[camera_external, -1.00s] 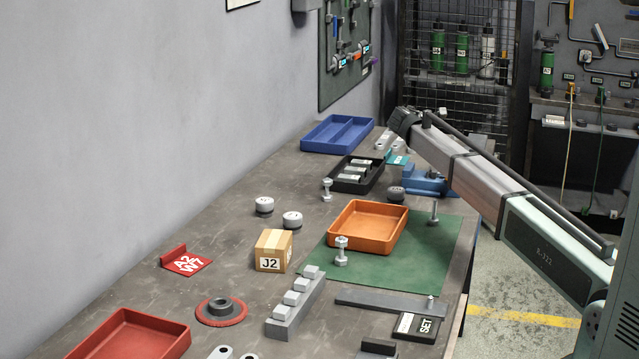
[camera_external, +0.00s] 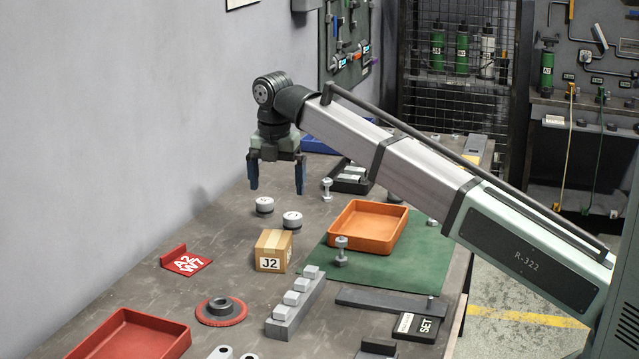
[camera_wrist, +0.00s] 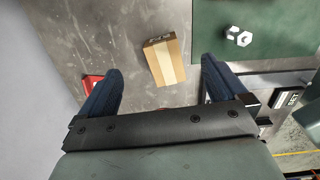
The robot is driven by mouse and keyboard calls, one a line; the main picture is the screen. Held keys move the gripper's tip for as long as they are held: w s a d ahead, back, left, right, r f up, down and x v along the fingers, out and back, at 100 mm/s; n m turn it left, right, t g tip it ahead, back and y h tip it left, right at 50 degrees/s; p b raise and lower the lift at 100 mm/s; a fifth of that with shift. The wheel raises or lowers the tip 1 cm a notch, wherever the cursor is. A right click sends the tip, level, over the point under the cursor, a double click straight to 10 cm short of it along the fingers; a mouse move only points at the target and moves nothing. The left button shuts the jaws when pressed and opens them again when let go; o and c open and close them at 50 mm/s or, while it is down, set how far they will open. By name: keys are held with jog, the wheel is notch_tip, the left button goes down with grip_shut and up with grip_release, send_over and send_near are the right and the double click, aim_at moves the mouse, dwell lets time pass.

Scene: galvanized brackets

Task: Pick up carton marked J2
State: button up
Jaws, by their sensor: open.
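The carton marked J2 (camera_external: 273,251) is a small tan box with a white label on its front face. It stands on the grey bench, just left of the green mat. In the wrist view the carton (camera_wrist: 164,60) shows from above, slightly turned, with a pale tape strip, ahead of and between the two fingers. My gripper (camera_external: 277,190) is open and empty, pointing down. It hangs above the bench, higher than the carton and over the area behind it. In the wrist view its blue fingers (camera_wrist: 160,90) are spread wide, with nothing between them.
Two round grey weights (camera_external: 264,205) stand behind the carton. A stepped grey block (camera_external: 297,302) lies close in front. An orange tray (camera_external: 367,227) and a bolt (camera_external: 341,252) stand on the green mat (camera_external: 440,250). A red A2 W7 plate (camera_external: 186,262) lies to the left.

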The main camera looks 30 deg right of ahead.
aim_at(273, 239)
jog(key=s+a+n, duration=0.1)
jog(key=s+a, duration=0.2)
jog(key=shift+g, duration=0.3)
notch_tip(273, 239, down, 8)
jog(key=shift+s+r, duration=0.1)
jog(key=shift+r, duration=0.05)
jog(key=shift+d+f, duration=0.15)
jog(key=shift+f, duration=1.2)
jog(key=shift+d+f, duration=0.15)
jog(key=shift+f, duration=1.15)
jog(key=shift+c, duration=0.3)
jog(key=c, duration=1.1)
jog(key=shift+c, duration=0.2)
jog(key=shift+r, duration=0.15)
